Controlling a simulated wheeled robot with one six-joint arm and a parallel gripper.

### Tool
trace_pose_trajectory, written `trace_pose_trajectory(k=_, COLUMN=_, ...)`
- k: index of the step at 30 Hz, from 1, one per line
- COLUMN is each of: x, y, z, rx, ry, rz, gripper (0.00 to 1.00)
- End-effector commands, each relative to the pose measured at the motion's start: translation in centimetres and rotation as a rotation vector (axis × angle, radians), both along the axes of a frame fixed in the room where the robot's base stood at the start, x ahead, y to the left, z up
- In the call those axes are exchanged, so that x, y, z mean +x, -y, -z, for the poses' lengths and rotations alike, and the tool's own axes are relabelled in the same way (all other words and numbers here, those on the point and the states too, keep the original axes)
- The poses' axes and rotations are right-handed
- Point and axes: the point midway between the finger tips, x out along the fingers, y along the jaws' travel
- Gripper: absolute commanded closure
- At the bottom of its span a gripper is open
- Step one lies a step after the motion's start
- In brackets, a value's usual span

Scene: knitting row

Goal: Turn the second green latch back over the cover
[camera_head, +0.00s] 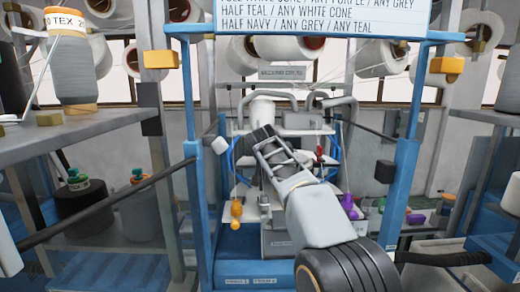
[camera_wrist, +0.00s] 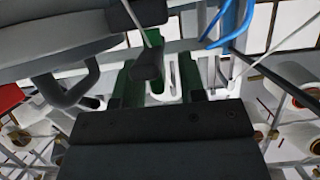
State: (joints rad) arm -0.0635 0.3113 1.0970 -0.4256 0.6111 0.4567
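My gripper (camera_head: 264,142) reaches into the middle of the machine in the head view, in front of its grey and white parts. In the wrist view two dark green upright pieces stand apart beyond my dark gripper body, a left one (camera_wrist: 128,85) and a right one (camera_wrist: 188,78). They sit evenly about its middle and look like my spread fingers. A dark tapered knob (camera_wrist: 147,66) and a white part (camera_wrist: 168,82) show between them. I see no clear grip on anything. I cannot make out a green latch or the cover for certain; my arm hides part of the machine.
Blue posts (camera_head: 198,210) (camera_head: 402,170) frame the machine on both sides. A grey shelf (camera_head: 60,138) with a yarn cone (camera_head: 76,66) stands at left. In the wrist view a grey curved part (camera_wrist: 60,40) and blue tubes (camera_wrist: 232,22) are close above my gripper.

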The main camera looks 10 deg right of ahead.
Motion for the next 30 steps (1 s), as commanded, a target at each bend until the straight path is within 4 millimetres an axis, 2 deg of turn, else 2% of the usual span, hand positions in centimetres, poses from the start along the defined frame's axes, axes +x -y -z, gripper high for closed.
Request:
trace_pose_trajectory(k=5, x=-0.01, y=0.01, z=0.00, rx=0.000, ry=0.000, rz=0.000, gripper=0.63)
trace_pose_trajectory(k=17, x=-0.03, y=-0.02, z=-0.02, rx=0.000, ry=0.000, rz=0.000, gripper=1.00)
trace_pose_trajectory(k=30, x=-0.07, y=0.06, z=-0.37, rx=0.002, ry=0.000, rz=-0.072, gripper=1.00)
